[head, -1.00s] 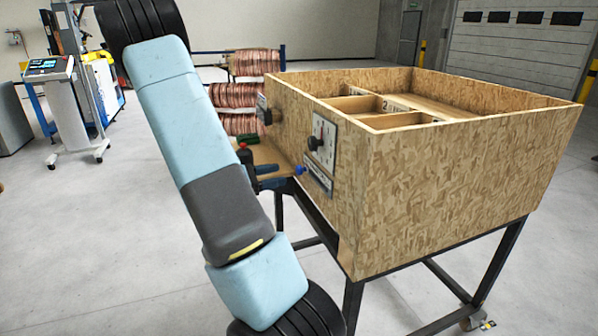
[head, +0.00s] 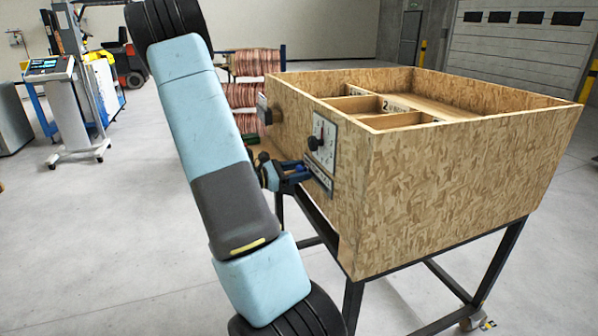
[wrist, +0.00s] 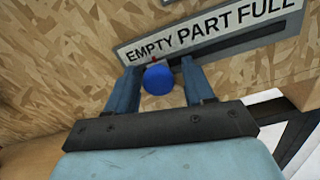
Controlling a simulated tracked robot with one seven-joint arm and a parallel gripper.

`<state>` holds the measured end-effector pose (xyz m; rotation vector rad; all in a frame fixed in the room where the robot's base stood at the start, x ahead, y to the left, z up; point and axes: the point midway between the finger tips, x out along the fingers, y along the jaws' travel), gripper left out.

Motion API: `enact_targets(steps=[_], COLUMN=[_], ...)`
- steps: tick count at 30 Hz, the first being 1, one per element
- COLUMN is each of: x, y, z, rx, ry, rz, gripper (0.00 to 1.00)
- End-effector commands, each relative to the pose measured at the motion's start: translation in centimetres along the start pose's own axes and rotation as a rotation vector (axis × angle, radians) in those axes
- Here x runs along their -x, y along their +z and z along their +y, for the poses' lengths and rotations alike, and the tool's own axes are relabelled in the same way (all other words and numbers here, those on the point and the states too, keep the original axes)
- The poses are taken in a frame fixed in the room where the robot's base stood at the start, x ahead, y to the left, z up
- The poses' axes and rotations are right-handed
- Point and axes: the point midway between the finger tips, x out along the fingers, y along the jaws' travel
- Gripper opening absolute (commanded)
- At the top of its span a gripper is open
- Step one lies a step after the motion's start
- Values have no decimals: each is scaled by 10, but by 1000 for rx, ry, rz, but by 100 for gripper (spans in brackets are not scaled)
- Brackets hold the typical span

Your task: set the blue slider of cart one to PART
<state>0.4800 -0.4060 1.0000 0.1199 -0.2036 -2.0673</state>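The slider's blue knob (wrist: 158,80) is round and sits under the word EMPTY on the white label plate (wrist: 215,32), which reads EMPTY PART FULL. A small red mark shows just above the knob. In the head view the plate (head: 319,183) is low on the cart's chipboard side. My gripper (wrist: 162,85) is open, with one finger on each side of the knob. A gap shows between the knob and each finger. In the head view my gripper (head: 303,171) is at the plate; contact cannot be told there.
The chipboard cart (head: 460,185) stands on a dark metal frame, its top open with compartments. A dial with a black knob (head: 318,143) is above the plate, close to my gripper. Copper coils (head: 250,62) are behind.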

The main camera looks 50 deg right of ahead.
Motion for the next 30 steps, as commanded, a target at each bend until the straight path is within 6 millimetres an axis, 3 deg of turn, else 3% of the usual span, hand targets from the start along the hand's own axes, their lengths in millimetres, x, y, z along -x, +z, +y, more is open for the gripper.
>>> enact_targets(steps=[2, 16, 30], x=[0, 0, 6], y=[0, 0, 0], z=[0, 0, -2], rx=[0, 0, 1], ry=[0, 0, 4], rz=[0, 0, 1], gripper=[45, 0, 0])
